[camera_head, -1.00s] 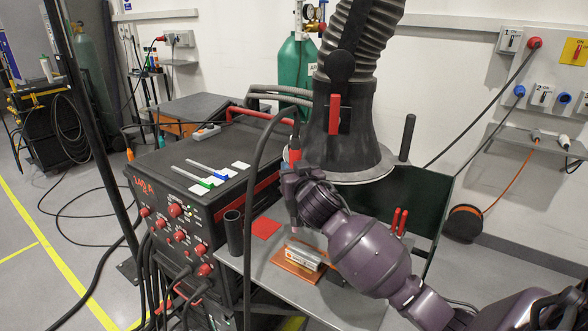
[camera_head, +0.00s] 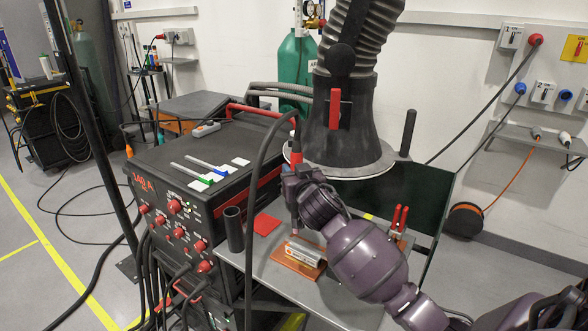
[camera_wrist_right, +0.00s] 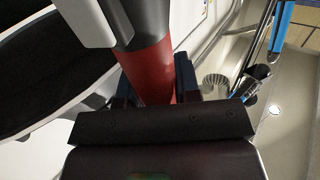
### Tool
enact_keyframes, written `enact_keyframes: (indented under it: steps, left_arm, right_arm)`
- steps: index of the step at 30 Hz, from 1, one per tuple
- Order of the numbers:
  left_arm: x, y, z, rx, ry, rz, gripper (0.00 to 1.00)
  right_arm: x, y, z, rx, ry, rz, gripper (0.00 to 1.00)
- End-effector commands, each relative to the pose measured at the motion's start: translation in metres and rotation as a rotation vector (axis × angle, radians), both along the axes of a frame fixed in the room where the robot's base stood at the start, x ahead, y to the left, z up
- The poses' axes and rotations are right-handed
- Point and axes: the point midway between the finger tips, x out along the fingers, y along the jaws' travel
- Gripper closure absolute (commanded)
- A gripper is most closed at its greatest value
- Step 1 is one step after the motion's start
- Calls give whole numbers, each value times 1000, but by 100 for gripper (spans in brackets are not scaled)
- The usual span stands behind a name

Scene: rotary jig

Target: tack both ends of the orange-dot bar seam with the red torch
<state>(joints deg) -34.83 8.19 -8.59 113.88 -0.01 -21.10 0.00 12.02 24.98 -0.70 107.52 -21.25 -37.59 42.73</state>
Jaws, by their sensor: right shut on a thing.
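My right gripper (camera_head: 294,176) is shut on the red torch (camera_head: 296,149), which stands roughly upright above the metal table. In the right wrist view the red torch body (camera_wrist_right: 150,75) sits between the fingers. Below it, a silver bar (camera_head: 306,251) lies on an orange-brown base (camera_head: 290,264). The torch's lower end is close to the left end of the bar; I cannot tell whether it touches. The orange dot and the seam are too small to make out. My left gripper is not in view.
The extraction hood (camera_head: 352,150) hangs just behind the torch. A black welding machine (camera_head: 180,215) stands left of the table (camera_head: 340,300). A dark tube (camera_head: 233,230), a red pad (camera_head: 266,224) and red-handled pliers (camera_head: 399,218) surround the work. A black cable runs beside the torch.

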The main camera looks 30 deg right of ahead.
Motion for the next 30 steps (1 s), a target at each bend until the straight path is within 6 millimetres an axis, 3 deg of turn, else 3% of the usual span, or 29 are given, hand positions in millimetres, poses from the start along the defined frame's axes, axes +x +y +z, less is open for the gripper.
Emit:
enact_keyframes:
  steps: [13,30]
  left_arm:
    - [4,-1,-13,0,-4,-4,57]
    - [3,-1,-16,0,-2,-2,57]
  right_arm:
    - [0,0,-25,0,-2,1,93]
    - [0,0,-29,0,-3,1,93]
